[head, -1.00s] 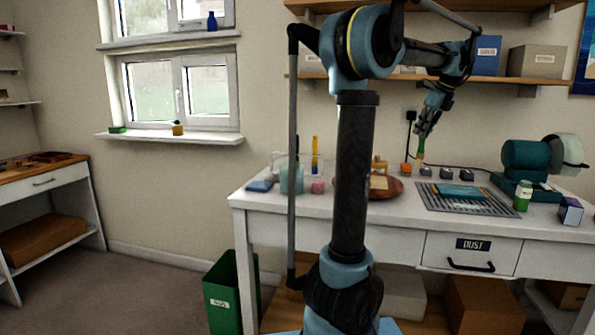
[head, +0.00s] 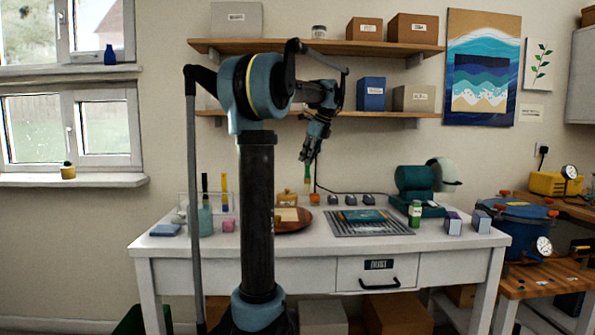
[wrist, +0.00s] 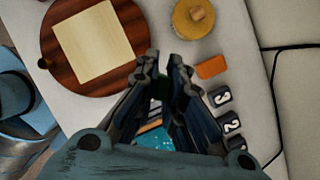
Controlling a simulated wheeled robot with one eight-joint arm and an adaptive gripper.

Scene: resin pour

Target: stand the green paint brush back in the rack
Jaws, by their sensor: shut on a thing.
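My gripper (head: 309,157) is shut on the green paint brush (head: 309,174), which hangs bristle end or handle end down, I cannot tell which, above the back of the white bench. In the wrist view my gripper (wrist: 166,72) shows its fingers close together, with a bit of dark green between them. The rack (head: 183,203) is a pale frame at the bench's left end, partly hidden by a glass jar. A dark brush (head: 205,186) and a yellow-handled tool (head: 224,190) stand upright there. My gripper is well to the right of the rack.
A round brown board (head: 292,224) with a pale sheet, an orange block (head: 314,198) and small numbered dark blocks (head: 350,200) lie below or near my gripper. A grey grate (head: 345,230) bears a teal piece. A pink cup (head: 228,225) stands near the rack.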

